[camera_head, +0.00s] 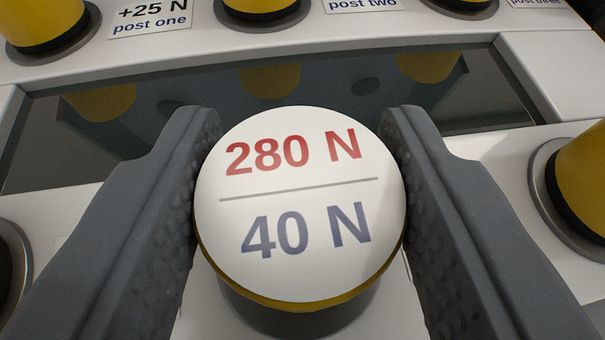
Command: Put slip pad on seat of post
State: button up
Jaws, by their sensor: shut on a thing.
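My gripper (300,135) is shut on a round yellow-sided piece with a white top (298,190). The top reads "280 N" in red above a line and "40 N" in blue below it. The grey textured fingers touch its left and right sides. A dark grey round base shows beneath it; I cannot tell whether the piece rests on it. No thing is marked as the slip pad. Yellow posts stand along the far edge: one by the "+25 N post one" label (42,22), one left of the "post two" label (262,6). Their tops are cut off.
A dark glossy recessed panel (330,115) lies beyond my fingers and mirrors the far posts. A yellow post (586,190) in a grey ring stands close on the right. A grey ring with a dark middle (14,260) is at the left edge. The "post three" label (535,3) is far right.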

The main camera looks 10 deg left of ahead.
jog(key=o, duration=1)
jog(key=shift+o, duration=0.2)
jog(key=p+v, duration=0.1)
jog(key=v, duration=1.1)
jog(key=s+a+r, duration=0.1)
jog(key=a+r, duration=1.1)
jog(key=r, duration=0.5)
jog(key=s+a+r+m+t+h, duration=0.1)
jog(key=s+a+r, duration=0.4)
jog(key=r, duration=0.3)
jog(key=s+a+r+m+t+h, duration=0.1)
jog(key=s+a+r, duration=0.3)
jog(key=r, duration=0.5)
jog(key=shift+s+a+r+h, duration=0.3)
jog(key=shift+s+a, duration=0.1)
jog(key=shift+s, duration=0.2)
